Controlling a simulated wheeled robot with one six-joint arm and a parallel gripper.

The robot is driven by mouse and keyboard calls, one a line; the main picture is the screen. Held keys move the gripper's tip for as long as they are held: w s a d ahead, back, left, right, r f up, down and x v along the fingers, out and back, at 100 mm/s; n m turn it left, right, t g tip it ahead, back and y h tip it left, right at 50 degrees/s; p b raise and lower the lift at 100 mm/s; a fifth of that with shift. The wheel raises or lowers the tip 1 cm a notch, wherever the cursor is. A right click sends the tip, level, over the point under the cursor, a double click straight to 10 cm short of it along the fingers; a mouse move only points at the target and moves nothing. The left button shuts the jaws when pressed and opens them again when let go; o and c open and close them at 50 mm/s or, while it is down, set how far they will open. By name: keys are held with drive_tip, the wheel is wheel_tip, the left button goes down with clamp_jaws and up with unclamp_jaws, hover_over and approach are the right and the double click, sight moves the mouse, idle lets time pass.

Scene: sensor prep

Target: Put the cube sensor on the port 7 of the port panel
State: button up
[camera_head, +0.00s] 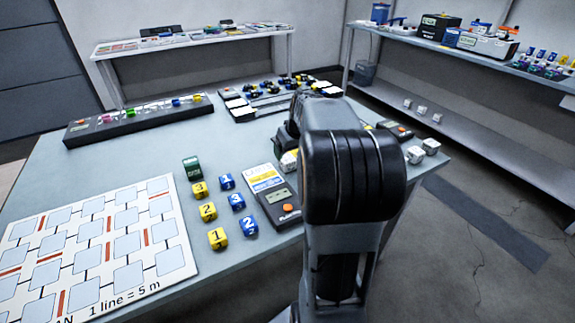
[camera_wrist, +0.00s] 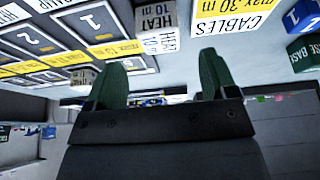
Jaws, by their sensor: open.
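My gripper (camera_wrist: 165,80) is open and empty in the wrist view, its two dark green fingers wide apart. In the head view my arm hides it. A white cube marked HEAT 10 m (camera_wrist: 155,26) lies beyond the fingers; it seems to be the white cube (camera_head: 289,161) beside my arm. I cannot tell whether it is the cube sensor. I can read 1 and 2 there, but no 7. A smaller white cube (camera_wrist: 82,78) is near its edge.
Blue and yellow numbered cubes (camera_head: 218,238) and a green cube (camera_head: 192,167) stand left of the CABLES card (camera_head: 265,181). A white grid board (camera_head: 187,262) lies at front left. A black rack (camera_head: 135,124) stands behind. White cubes (camera_head: 415,155) sit at the right edge.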

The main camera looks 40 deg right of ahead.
sight(287, 158)
drive_tip(key=shift+b+x, duration=0.55)
drive_tip(key=shift+x, duration=2.05)
drive_tip(key=shift+s, duration=0.1)
drive_tip(key=shift+c, duration=0.4)
drive_tip(key=c, duration=1)
drive_tip(key=shift+r, duration=0.15)
